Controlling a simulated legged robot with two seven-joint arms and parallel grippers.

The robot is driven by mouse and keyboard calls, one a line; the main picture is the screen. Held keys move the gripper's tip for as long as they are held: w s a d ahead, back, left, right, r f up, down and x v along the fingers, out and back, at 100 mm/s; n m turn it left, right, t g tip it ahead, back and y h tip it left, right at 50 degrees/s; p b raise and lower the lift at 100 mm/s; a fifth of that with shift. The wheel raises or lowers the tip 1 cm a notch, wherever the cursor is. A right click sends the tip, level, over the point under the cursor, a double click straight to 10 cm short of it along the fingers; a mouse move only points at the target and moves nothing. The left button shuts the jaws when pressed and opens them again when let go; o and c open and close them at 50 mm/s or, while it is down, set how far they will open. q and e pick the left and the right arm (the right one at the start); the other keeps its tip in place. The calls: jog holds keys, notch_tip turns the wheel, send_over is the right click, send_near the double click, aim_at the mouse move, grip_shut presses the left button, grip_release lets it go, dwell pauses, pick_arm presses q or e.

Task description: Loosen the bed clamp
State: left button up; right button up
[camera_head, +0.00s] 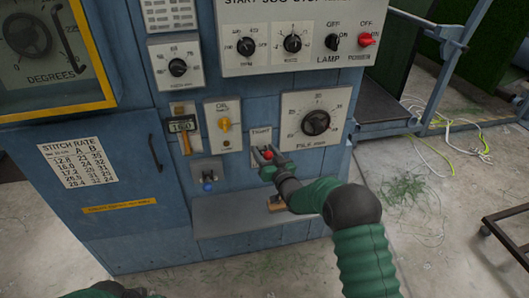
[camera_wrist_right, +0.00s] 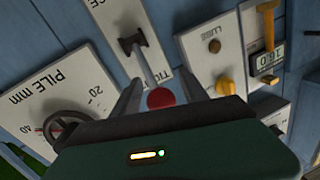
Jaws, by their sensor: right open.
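The bed clamp lever has a red ball knob (camera_head: 267,155) on a light plate (camera_head: 261,133) marked TIGHT, low on the blue machine. In the right wrist view its metal rod (camera_wrist_right: 148,70) runs from a dark pivot (camera_wrist_right: 132,43) to the red knob (camera_wrist_right: 159,98). My right gripper (camera_head: 264,152) is open at the knob. In the wrist view its two fingers (camera_wrist_right: 161,92) stand either side of the knob and lower rod. Contact cannot be told. The pivot is hard to make out in the head view. My left gripper is out of view.
The pile dial (camera_head: 316,122) sits close right of the clamp. A yellow oil knob (camera_head: 225,124) and a counter with a yellow handle (camera_head: 182,126) are to its left. A grey ledge (camera_head: 235,212) juts out below. Loose cables (camera_head: 440,125) lie on the floor right.

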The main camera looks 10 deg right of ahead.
jog(key=shift+c, duration=0.2)
grip_shut()
dwell(1.1)
